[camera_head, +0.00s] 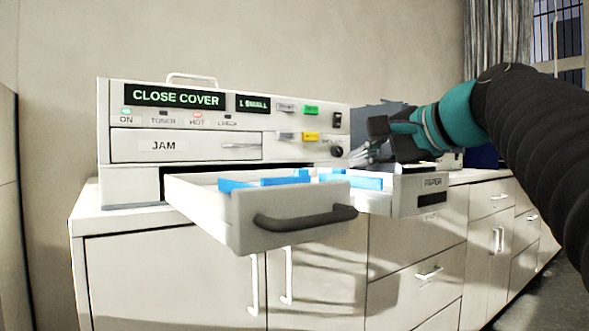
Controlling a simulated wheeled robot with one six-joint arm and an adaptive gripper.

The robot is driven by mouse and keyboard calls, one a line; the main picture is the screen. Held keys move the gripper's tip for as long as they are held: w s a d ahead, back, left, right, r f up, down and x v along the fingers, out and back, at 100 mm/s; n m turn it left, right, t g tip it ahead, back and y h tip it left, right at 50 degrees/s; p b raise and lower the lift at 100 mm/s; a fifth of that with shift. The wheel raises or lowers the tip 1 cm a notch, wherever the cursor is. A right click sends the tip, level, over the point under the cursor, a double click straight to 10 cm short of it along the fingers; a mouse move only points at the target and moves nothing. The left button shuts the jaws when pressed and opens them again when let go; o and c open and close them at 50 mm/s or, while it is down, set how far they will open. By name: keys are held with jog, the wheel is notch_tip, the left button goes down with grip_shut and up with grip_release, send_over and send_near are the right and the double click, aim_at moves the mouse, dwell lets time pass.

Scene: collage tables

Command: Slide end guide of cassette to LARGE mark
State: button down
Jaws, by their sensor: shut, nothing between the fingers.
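A white pulled-out drawer, the likely cassette (205,205), juts from the machine toward the camera, with a dark handle on its front. Blue guide pieces (238,185) stand inside it; I cannot tell which is the end guide. More blue pieces (352,181) show to the right, in or behind a box labelled PAPER (405,195). No LARGE mark is readable. My gripper (357,156) is shut and empty, above and behind the right-hand blue pieces, apart from them as far as I can see.
The white machine (185,123) reads CLOSE COVER on its display, with a JAM panel (165,145) below. It stands on a white counter (85,205) with cabinet doors and drawers. A dark grey object (378,112) stands behind my gripper. Open air lies before the cassette.

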send_near(304, 174)
jog(key=x, duration=0.5)
jog(key=shift+f, duration=0.25)
jog(key=shift+w+a+p, duration=0.35)
jog(key=shift+w+a, duration=0.1)
jog(key=shift+w, duration=0.3)
